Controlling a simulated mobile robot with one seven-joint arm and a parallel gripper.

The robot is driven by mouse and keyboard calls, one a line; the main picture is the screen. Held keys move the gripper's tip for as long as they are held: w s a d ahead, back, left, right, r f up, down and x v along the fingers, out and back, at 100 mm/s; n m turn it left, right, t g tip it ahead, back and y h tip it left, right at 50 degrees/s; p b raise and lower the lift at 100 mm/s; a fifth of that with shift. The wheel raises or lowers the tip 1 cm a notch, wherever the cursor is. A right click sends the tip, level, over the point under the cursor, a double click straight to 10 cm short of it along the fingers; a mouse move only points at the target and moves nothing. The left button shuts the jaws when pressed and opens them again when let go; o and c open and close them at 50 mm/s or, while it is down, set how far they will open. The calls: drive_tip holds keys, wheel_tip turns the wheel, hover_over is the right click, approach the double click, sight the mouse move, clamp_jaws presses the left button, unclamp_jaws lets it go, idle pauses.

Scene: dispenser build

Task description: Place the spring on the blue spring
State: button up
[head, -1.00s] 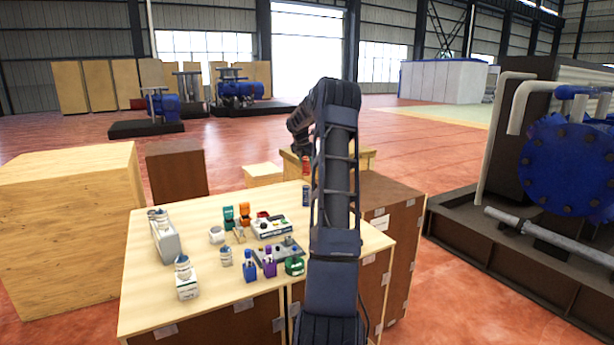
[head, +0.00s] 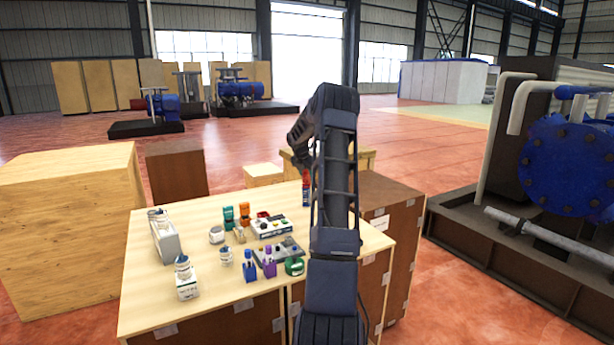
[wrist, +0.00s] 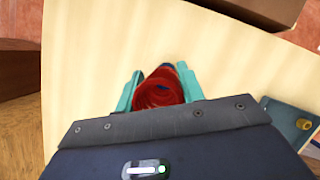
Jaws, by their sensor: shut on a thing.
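A red spring (wrist: 158,93) sits between the two teal fingers of my gripper (wrist: 160,72) in the wrist view, and the fingers are shut on it. In the head view the red spring (head: 306,179) looks upright at the far right of the table, beside my arm. The blue spring (head: 306,201) shows as a small dark blue piece directly below it. A bit of blue (wrist: 165,65) also shows at the red spring's far edge in the wrist view. I cannot tell whether the two springs touch. My arm hides most of the gripper in the head view.
The wooden table (head: 150,300) carries several small parts to the left of the springs. A grey board (head: 290,247) with pegs and a white box (head: 271,227) with coloured buttons stand nearest. Table around the springs is mostly clear, and its far edge is close.

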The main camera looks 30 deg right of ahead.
drive_tip(key=o, duration=1)
drive_tip(key=v, duration=1.2)
drive_tip(key=s+a+r+m, duration=0.5)
drive_tip(key=s+a, duration=0.6)
drive_tip(key=s+a+r+m, duration=0.5)
drive_tip(key=s+a+m, duration=0.1)
drive_tip(key=s+a, duration=0.5)
drive_tip(key=s+a+f+m+y, duration=0.1)
drive_tip(key=s+a+f+m, duration=0.2)
drive_tip(key=s, duration=0.6)
drive_tip(key=s+a+f+m+t+y, duration=0.1)
drive_tip(key=s+a+m, duration=0.3)
drive_tip(key=s, duration=0.6)
drive_tip(key=s+a+f+m+t+y, duration=0.1)
drive_tip(key=s+a+f+m+y, duration=0.1)
drive_tip(key=s+m, duration=0.4)
drive_tip(key=shift+s+a+f, duration=0.3)
drive_tip(key=shift+s+f, duration=0.15)
drive_tip(key=shift+s, duration=0.25)
drive_tip(key=shift+s+a+f, duration=0.3)
drive_tip(key=shift+s+f, duration=0.15)
drive_tip(key=shift+s, duration=0.2)
drive_tip(key=shift+s+a+f, duration=0.25)
drive_tip(key=shift+s+f, duration=0.2)
drive_tip(key=shift+s, duration=0.25)
